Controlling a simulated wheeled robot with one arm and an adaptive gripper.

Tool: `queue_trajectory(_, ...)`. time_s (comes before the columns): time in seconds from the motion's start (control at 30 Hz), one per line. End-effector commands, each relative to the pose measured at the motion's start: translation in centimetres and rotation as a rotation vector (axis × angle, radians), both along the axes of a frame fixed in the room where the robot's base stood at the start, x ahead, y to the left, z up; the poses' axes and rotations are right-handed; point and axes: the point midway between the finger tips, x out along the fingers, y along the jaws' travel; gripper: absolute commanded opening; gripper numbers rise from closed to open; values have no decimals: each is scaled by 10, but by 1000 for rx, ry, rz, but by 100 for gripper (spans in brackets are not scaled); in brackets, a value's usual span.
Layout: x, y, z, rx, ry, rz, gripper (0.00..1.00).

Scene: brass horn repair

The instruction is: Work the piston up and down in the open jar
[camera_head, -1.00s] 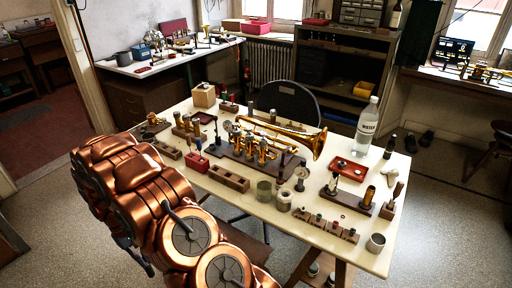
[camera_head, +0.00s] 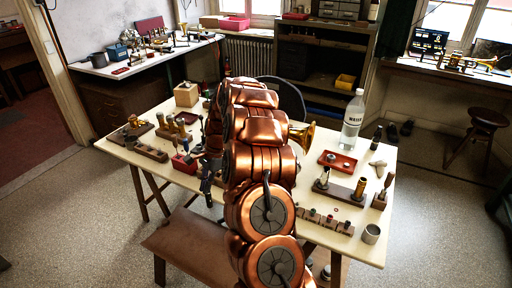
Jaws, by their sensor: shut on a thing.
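My copper arm rises through the middle of the view over the workbench (camera_head: 330,228). My gripper (camera_head: 207,186) is a dark shape at the arm's left side, near the bench's front edge. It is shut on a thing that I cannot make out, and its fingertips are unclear. The jars at the middle of the bench are hidden behind my arm. A brass piston-like cylinder (camera_head: 360,188) stands at the right on a dark wooden block. I cannot tell which thing is the task's piston.
The brass horn's bell (camera_head: 303,135) shows right of my arm. A water bottle (camera_head: 353,121), a red tray (camera_head: 337,161) and a metal cup (camera_head: 371,234) stand on the right side. Wooden blocks with small parts (camera_head: 147,150) fill the left. Open floor lies left of the bench.

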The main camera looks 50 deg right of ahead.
Motion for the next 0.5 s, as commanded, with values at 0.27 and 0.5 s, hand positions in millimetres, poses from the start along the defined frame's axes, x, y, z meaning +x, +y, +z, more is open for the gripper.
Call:
queue_trajectory(0.27, -23, -95, 52, 1, -2, -677, 0)
queue_trajectory(0.5, -49, -155, 89, 1, -1, -1122, 0)
